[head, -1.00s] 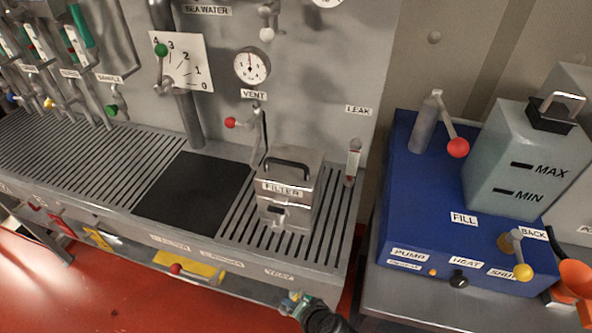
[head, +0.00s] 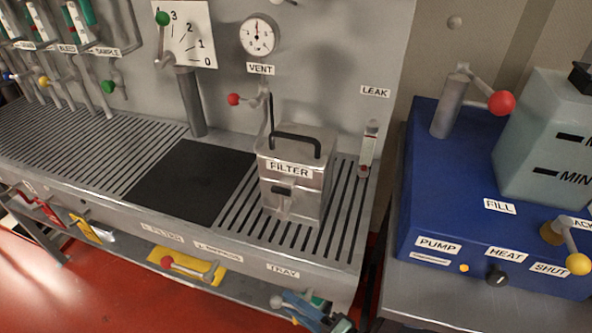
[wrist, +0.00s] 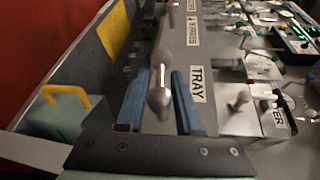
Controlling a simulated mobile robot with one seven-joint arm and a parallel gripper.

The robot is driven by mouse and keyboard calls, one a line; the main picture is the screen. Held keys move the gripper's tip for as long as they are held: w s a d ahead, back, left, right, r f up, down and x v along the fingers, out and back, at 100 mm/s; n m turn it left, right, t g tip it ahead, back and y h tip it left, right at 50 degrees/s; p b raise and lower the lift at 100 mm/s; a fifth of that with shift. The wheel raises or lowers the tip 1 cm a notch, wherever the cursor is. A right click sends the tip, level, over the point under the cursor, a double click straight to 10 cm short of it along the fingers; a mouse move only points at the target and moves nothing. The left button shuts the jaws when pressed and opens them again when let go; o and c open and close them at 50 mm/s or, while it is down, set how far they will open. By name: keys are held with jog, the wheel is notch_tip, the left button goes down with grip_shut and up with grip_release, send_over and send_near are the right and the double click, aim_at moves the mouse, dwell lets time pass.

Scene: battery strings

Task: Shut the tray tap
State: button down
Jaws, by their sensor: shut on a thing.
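The tray tap (wrist: 159,98) shows in the wrist view as a grey lever with a rounded knob, beside the TRAY label (wrist: 198,85). My gripper (wrist: 161,85) has its two blue fingers on either side of the lever and is shut on it. In the head view my gripper (head: 296,303) is at the bottom, below the TRAY label (head: 283,271) on the bench's front edge. A grey rounded end (head: 277,302), apparently the tap's, shows at its left. The tap's body is mostly hidden there.
A filter box (head: 296,180) stands on the slatted bench top above. A red-knobbed lever (head: 167,262) is to the left under the front edge. A green box with a yellow handle (wrist: 68,94) is low beside my gripper. The blue pump unit (head: 440,190) stands at right.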

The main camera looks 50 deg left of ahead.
jog(key=shift+y+b, duration=0.45)
jog(key=shift+y, duration=0.05)
jog(key=shift+a+r, duration=0.1)
jog(key=shift+r, duration=0.05)
jog(key=c, duration=0.9)
grip_release()
jog(key=shift+m, duration=0.3)
jog(key=shift+w+d, duration=0.1)
jog(key=shift+d, duration=0.35)
jog(key=d, duration=0.4)
jog(key=w+d+b, duration=0.1)
jog(key=d, duration=0.7)
jog(key=shift+w+r+b, duration=0.4)
